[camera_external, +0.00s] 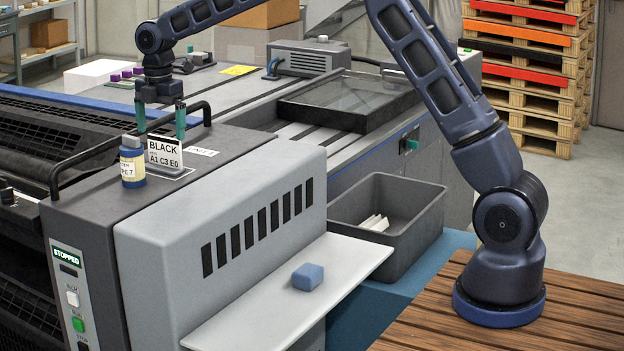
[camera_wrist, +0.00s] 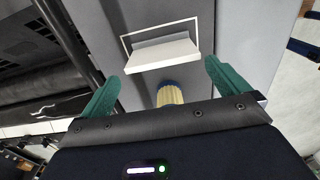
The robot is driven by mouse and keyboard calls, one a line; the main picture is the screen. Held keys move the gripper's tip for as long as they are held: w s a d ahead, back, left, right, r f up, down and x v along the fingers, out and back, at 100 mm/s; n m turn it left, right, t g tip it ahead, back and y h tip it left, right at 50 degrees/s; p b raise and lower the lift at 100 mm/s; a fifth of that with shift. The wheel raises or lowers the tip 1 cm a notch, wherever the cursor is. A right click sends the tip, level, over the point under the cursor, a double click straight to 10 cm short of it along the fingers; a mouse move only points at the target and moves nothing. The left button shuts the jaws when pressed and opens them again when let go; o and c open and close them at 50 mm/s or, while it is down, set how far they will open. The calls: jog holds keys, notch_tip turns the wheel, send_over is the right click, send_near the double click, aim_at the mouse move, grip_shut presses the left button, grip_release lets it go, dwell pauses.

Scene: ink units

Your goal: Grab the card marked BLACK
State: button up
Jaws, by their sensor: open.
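The white card marked BLACK (camera_external: 164,153), with "A1 C3 E0" below, stands upright in a low holder (camera_external: 168,171) on top of the grey machine. In the wrist view a pale slab, which looks like the card (camera_wrist: 160,55), shows ahead of my gripper, between the lines of its fingers. My gripper (camera_external: 161,120) points down above the card, its two green fingers apart. In the wrist view my gripper (camera_wrist: 161,72) is open, with nothing held. I cannot tell the exact height gap to the card.
A black rail (camera_external: 115,145) runs close by. A blue block (camera_external: 308,277) lies on the front shelf.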

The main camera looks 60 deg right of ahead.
aim_at(163, 166)
jog(key=f, duration=0.7)
jog(key=shift+s+d+f, duration=0.15)
jog(key=shift+d+f, duration=0.05)
jog(key=shift+f, duration=0.15)
jog(key=c, duration=0.7)
jog(key=shift+r, duration=0.15)
